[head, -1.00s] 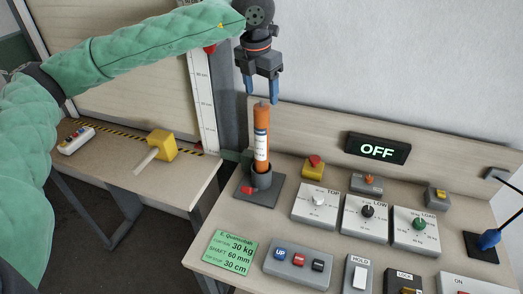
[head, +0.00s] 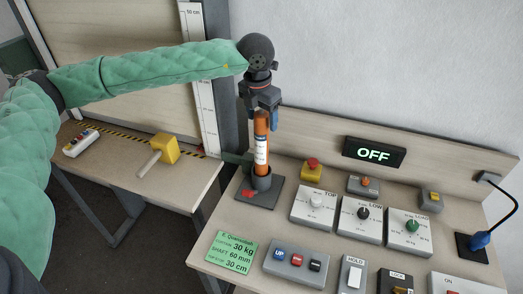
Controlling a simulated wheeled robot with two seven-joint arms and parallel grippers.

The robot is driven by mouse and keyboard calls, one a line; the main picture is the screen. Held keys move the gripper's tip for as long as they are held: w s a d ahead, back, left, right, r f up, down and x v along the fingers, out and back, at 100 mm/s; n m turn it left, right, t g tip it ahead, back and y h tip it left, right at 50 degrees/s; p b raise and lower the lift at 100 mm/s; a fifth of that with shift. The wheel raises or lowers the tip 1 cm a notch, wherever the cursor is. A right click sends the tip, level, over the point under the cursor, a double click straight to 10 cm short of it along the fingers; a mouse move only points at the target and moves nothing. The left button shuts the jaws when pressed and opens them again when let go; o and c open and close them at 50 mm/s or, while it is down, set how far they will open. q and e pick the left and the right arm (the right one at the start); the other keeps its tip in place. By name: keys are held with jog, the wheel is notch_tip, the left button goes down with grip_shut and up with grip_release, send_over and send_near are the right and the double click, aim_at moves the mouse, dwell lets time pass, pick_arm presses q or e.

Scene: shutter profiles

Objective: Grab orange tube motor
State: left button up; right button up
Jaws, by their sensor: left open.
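The orange tube motor (head: 261,145) stands upright in a dark round holder (head: 262,179) on a dark base plate (head: 268,196) at the back left of the panel table. It has a white label on its side. My left gripper (head: 261,118) comes down from above, with its blue-tipped fingers open at the motor's upper end. The fingers appear to be on either side of the motor's top; whether they touch it I cannot tell. My right gripper is not in the head view.
Control boxes with knobs and buttons fill the table right of the holder, near a yellow box with a red button (head: 312,170). A display reading OFF (head: 374,151) is on the back board. A yellow-headed mallet (head: 164,151) lies on the left bench. A green card (head: 231,251) lies in front.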

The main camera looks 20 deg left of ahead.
pick_arm(q)
jog(key=shift+f, duration=0.1)
grip_shut()
dwell(0.3)
jog(key=shift+w, duration=0.1)
